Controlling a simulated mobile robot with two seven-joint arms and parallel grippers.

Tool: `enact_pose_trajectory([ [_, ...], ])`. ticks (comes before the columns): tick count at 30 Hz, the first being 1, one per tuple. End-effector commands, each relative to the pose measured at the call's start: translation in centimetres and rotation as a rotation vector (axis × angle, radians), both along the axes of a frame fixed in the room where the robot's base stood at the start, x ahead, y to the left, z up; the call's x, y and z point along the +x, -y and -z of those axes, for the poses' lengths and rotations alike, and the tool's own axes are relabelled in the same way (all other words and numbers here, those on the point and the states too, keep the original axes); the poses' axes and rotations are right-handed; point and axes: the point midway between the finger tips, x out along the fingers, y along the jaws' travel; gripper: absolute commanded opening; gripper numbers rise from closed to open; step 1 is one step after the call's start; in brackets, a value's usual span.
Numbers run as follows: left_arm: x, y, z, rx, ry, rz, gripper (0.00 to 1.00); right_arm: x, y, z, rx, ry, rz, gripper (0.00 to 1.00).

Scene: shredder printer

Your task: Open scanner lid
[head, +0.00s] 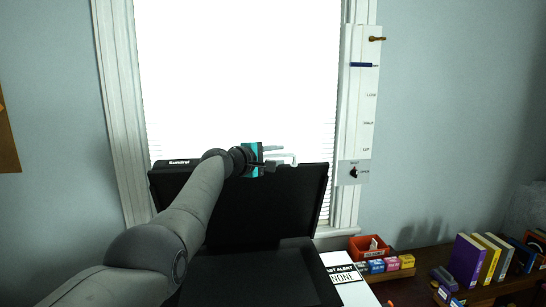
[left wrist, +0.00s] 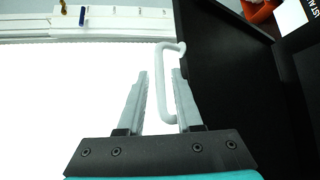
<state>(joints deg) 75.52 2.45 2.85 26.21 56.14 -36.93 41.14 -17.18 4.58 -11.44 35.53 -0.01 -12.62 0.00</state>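The scanner lid (head: 275,205) is a large black panel that stands raised, nearly upright, in front of the window in the head view. In the left wrist view the lid (left wrist: 225,70) fills the right side. A pale looped handle (head: 291,157) is at the lid's top edge; it also shows in the left wrist view (left wrist: 163,75). My left gripper (head: 274,157) is at this top edge. Its two fingers (left wrist: 160,75) are apart, with the handle between them, close to the right finger. Contact is unclear. My right gripper is out of view.
The black scanner body (head: 270,275) is below the lid, partly behind my left arm. A red bin (head: 370,249), small colored boxes (head: 390,265) and books (head: 467,260) stand on the desk at right. A white panel (head: 358,110) hangs beside the window.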

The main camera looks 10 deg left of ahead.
Motion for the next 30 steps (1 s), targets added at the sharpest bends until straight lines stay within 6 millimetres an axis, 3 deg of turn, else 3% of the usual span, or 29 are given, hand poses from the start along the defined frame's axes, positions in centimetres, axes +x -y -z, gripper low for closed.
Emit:
enact_pose_trajectory([
  [14, -1.2, -1.0, -0.2, 0.0, 0.002, -0.002, 0.34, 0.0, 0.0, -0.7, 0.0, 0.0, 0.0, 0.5],
  [30, -4.6, -2.4, -0.7, 0.001, 0.0, -0.001, 0.34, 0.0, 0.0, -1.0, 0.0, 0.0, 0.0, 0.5],
])
